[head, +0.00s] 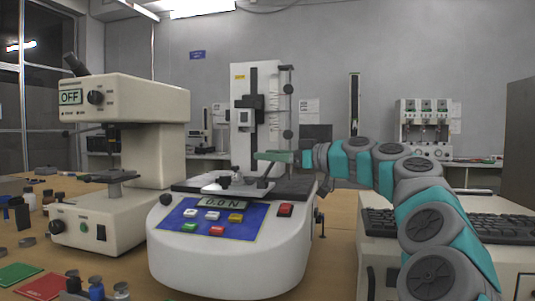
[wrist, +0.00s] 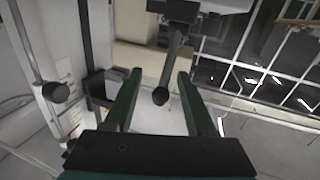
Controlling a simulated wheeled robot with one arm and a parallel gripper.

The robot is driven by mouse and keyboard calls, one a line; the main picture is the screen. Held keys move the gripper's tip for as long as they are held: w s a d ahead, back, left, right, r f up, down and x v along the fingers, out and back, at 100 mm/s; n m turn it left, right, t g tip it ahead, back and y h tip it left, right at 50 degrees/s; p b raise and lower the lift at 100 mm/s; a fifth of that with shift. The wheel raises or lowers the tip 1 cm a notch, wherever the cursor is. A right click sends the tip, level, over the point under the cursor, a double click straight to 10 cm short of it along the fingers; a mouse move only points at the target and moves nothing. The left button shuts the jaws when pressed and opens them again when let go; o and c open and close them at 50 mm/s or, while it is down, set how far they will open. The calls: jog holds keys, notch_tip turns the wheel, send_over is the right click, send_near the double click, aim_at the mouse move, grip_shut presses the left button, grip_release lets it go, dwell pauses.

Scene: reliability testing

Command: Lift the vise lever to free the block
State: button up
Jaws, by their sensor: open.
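In the head view a small grey vise (head: 236,178) sits on the dark top plate of the white force tester (head: 185,262). Its lever and the block are too small to tell apart. My gripper (head: 262,156) is above and to the right of the vise, reaching leftward at the end of my teal arm, apart from it. In the wrist view the green fingers (wrist: 162,80) are spread with a gap between them. A dark rod with a rounded dark end (wrist: 160,97) shows in that gap; I cannot tell what it belongs to or how far away it is.
The tester's tall column (head: 241,125), with side knobs, stands just behind my gripper. A cream microscope (head: 135,100) stands to the left. A keyboard (head: 480,226) is at right. Small items and coloured pads (head: 42,287) lie at lower left.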

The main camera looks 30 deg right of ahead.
jog(key=shift+w+a, duration=0.25)
jog(key=shift+w, duration=0.15)
grip_shut()
dwell(1.2)
